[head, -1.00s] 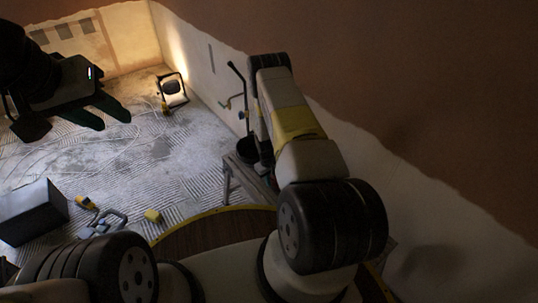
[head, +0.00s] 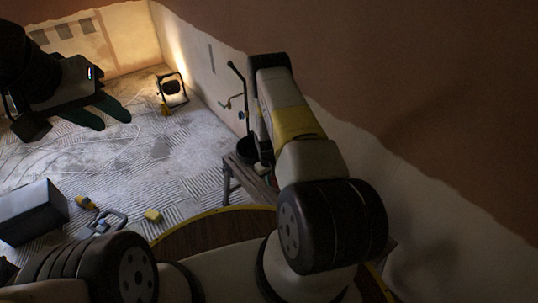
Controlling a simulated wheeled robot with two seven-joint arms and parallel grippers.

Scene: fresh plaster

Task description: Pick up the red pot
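I see no red pot in the head view. My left gripper (head: 103,116) hangs at the upper left above the floor. Its two dark green fingers are a little apart, with nothing seen between them. My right arm reaches up and away in the middle, with a yellow band on it. Its gripper is not in sight.
A dark bucket (head: 247,150) stands by a wooden bench (head: 250,180) against the right wall, partly behind my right arm. A lit work lamp (head: 172,90) stands in the far corner. A grey box (head: 30,212), yellow block (head: 152,216) and tools lie on the floor at left.

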